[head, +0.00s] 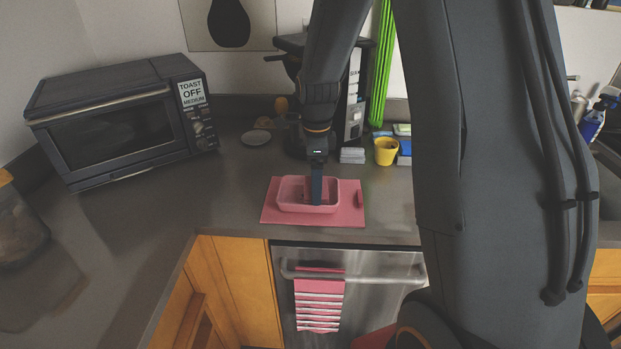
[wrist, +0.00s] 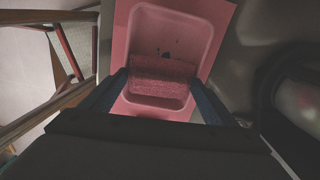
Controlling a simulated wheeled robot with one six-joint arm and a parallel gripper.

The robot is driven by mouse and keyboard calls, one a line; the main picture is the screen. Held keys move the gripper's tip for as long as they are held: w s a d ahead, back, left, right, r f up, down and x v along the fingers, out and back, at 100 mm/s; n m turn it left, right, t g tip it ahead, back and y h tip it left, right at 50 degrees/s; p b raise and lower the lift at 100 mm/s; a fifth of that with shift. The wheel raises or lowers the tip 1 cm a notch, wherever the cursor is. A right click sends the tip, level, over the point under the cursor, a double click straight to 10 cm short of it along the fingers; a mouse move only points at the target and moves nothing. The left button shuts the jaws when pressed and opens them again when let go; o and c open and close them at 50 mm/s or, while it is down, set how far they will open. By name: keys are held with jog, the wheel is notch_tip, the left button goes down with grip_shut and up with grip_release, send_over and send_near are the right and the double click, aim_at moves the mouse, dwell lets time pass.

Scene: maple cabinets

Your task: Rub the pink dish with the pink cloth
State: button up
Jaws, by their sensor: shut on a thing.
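The pink dish (head: 290,194) is a shallow rectangular tray lying on a flat pink mat (head: 345,217) near the counter's front edge. In the wrist view the dish (wrist: 192,30) shows dark specks (wrist: 166,53) on its floor. My gripper (head: 316,200) reaches down into the dish. In the wrist view my gripper (wrist: 163,95) is shut on the pink cloth (wrist: 163,75), a textured pink bundle lying across the dish's near part. Whether the cloth presses on the dish floor is hard to tell.
A toaster oven (head: 115,125) stands at the left. A black coffee machine (head: 355,100) stands behind the dish, with a yellow cup (head: 386,151) to its right. A striped towel (head: 320,305) hangs on the dishwasher handle below. The counter left of the mat is clear.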

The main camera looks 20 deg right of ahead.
aim_at(301, 197)
jog(key=shift+a+f, duration=0.1)
jog(key=shift+a, duration=0.05)
jog(key=shift+w+a+f, duration=0.1)
jog(key=shift+w+a, duration=0.15)
jog(key=shift+a, duration=0.35)
jog(key=shift+w+a, duration=0.2)
jog(key=shift+a, duration=0.4)
jog(key=shift+a+f, duration=0.15)
jog(key=shift+a, duration=0.3)
jog(key=shift+w+a+r+p, duration=0.15)
jog(key=shift+w+r+p, duration=0.05)
jog(key=shift+r+p, duration=0.35)
jog(key=shift+d+r+p, duration=0.15)
jog(key=shift+r+p, duration=0.65)
jog(key=shift+r, duration=0.5)
jog(key=shift+d+r+p, duration=0.1)
jog(key=shift+r+p, duration=0.7)
jog(key=shift+r, duration=0.5)
jog(key=shift+r, duration=0.1)
